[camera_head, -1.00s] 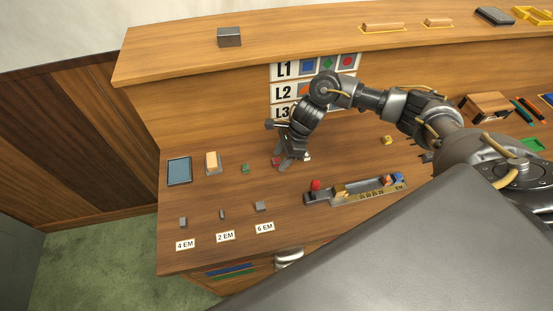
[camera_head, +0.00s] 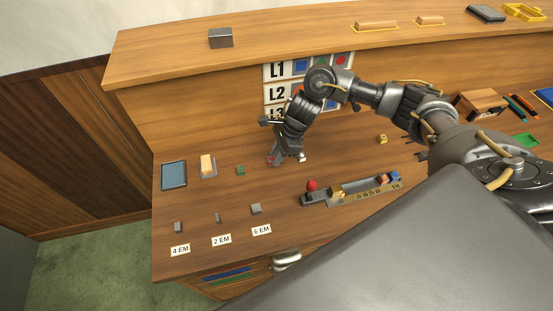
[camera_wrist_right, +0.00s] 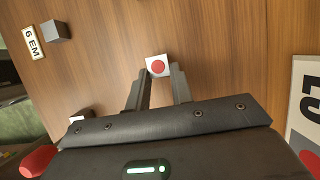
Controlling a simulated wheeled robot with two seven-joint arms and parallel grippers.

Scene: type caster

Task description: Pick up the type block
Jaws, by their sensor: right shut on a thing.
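My right gripper (camera_wrist_right: 156,82) is shut on a type block (camera_wrist_right: 157,67) with a white face and a red round mark. The block sits between the two fingertips in the wrist view. In the head view the right gripper (camera_head: 280,160) points down low over the bench, and the block's red side shows at its fingertips. I cannot tell whether the block still touches the wood. A second white-faced block (camera_head: 302,157) stands just right of the gripper, partly hidden. A small green block (camera_head: 240,170) stands to the left. My left gripper is not in view.
A composing stick (camera_head: 350,194) with a red knob (camera_head: 311,185) lies to the right. Grey spacers stand by the 4 EM (camera_head: 180,251), 2 EM and 6 EM (camera_head: 261,230) cards. A blue pad (camera_head: 174,175) lies at left. The marked chart (camera_head: 280,94) stands behind.

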